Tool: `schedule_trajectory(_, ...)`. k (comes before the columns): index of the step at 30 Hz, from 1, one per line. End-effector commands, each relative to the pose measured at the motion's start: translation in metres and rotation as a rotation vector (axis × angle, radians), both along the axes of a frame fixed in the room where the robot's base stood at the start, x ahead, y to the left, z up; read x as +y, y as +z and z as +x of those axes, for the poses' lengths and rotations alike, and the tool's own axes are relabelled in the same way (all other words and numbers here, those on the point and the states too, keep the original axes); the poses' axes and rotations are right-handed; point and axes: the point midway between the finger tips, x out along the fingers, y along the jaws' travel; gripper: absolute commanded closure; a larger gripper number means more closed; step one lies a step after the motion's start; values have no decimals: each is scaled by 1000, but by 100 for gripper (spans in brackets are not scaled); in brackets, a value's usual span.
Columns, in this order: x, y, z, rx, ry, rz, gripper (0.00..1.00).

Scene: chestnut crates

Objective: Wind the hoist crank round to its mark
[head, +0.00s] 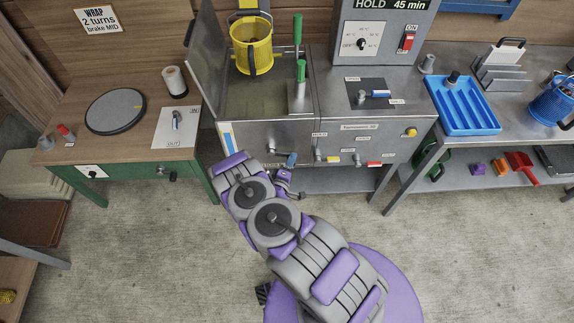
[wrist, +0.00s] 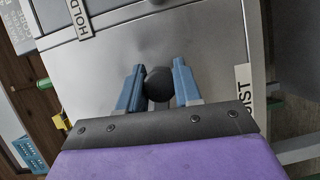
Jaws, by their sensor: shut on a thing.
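The hoist crank shows as a dark rounded knob (wrist: 158,86) in the middle of the wrist view, in front of a bare steel panel. My gripper (wrist: 158,78) has its two blue fingers on either side of this knob and is shut on it. In the head view my gripper (head: 290,161) is at the left part of the steel cabinet's front (head: 320,146), partly behind my arm. A label ending in "IST" (wrist: 244,98) is to the right of the knob in the wrist view. I cannot make out the crank's mark or its arm.
Small coloured levers (head: 372,164) sit on the cabinet front, right of my gripper. A yellow basket (head: 251,44) hangs above the open steel basin. A wooden bench (head: 60,151) stands left, and a blue tray (head: 464,105) lies right. The floor in front is clear.

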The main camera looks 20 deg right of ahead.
Motion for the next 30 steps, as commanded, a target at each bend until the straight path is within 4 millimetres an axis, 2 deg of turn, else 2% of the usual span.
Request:
schedule_trajectory(1, 4, 5, 6, -8, 13, -13, 100)
schedule_trajectory(21, 4, 9, 7, 7, 18, -65, 100)
schedule_trajectory(22, 4, 9, 7, 7, 18, -65, 64)
schedule_trajectory(28, 2, 8, 5, 13, 13, -66, 44)
schedule_trajectory(30, 1, 7, 4, 14, 11, -66, 42)
